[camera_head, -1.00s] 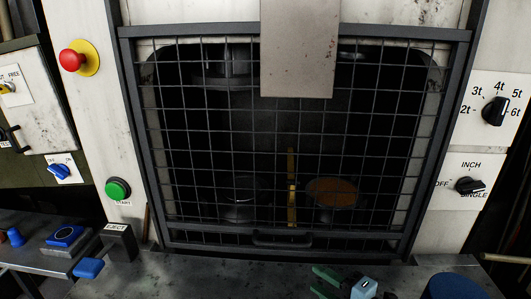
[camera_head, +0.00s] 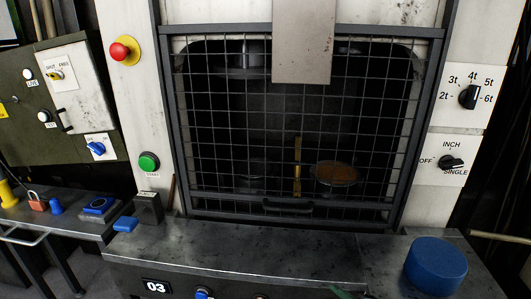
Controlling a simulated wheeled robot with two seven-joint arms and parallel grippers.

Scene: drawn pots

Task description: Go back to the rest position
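A green piece that looks like a fingertip of my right gripper (camera_head: 347,292) shows at the bottom edge, right of centre. The rest of this gripper is below the picture, so whether it is open or shut is hidden. My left gripper is not in view. The mesh guard (camera_head: 300,120) of the press is down. Behind it a round pan-like piece with a brown top (camera_head: 337,174) stands beside an upright yellow bar (camera_head: 297,165).
A blue cylinder (camera_head: 435,265) stands on the grey bench (camera_head: 235,247) at the right. The eject box (camera_head: 148,207) with a blue lever (camera_head: 125,224) is at the bench's left. A side table holds a red padlock (camera_head: 37,201). The bench's middle is clear.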

